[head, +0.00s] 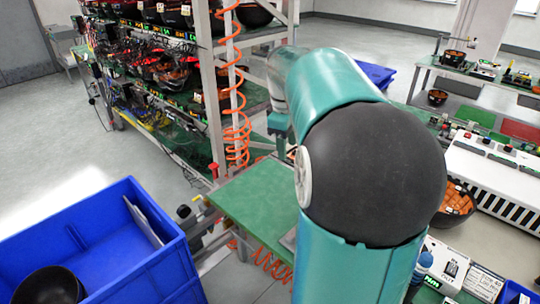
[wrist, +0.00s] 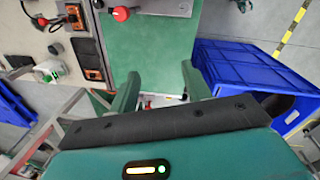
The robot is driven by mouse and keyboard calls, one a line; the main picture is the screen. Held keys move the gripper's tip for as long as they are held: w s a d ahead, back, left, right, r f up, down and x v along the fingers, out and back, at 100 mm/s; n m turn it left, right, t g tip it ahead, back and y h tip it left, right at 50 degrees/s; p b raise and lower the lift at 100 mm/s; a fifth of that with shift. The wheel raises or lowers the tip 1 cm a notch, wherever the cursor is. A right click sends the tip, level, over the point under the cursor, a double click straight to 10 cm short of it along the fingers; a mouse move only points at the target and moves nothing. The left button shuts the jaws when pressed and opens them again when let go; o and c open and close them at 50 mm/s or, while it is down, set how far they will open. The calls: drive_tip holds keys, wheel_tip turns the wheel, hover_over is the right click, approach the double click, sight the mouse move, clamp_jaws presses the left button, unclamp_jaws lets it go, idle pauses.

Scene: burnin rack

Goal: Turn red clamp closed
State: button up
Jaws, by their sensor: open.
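In the head view, a small red handle (head: 213,171) stands upright at the foot of a rack post, beside the left corner of a green board (head: 258,200); it looks like the red clamp. In the wrist view, a red knob (wrist: 121,14) sits on a pale panel above the green surface, and a small red part (wrist: 147,106) shows low between my fingers. I cannot tell which of these is the clamp. My gripper (wrist: 160,72) is open and empty over the green surface. In the head view my arm hides much of the area around it.
A blue crate (head: 115,225) with a black bowl (head: 50,286) stands at the lower left. An orange coiled hose (head: 238,110) hangs beside the rack (head: 205,75). Grey floor (head: 60,145) is open at left.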

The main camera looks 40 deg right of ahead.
drive_tip(key=s+d+f+y, duration=0.15)
drive_tip(key=s+d, duration=0.25)
drive_tip(key=d, duration=0.7)
drive_tip(key=shift+n, duration=0.3)
wheel_tip(320, 180, down, 14)
drive_tip(key=shift+w+a+r, duration=0.15)
drive_tip(key=c, duration=1)
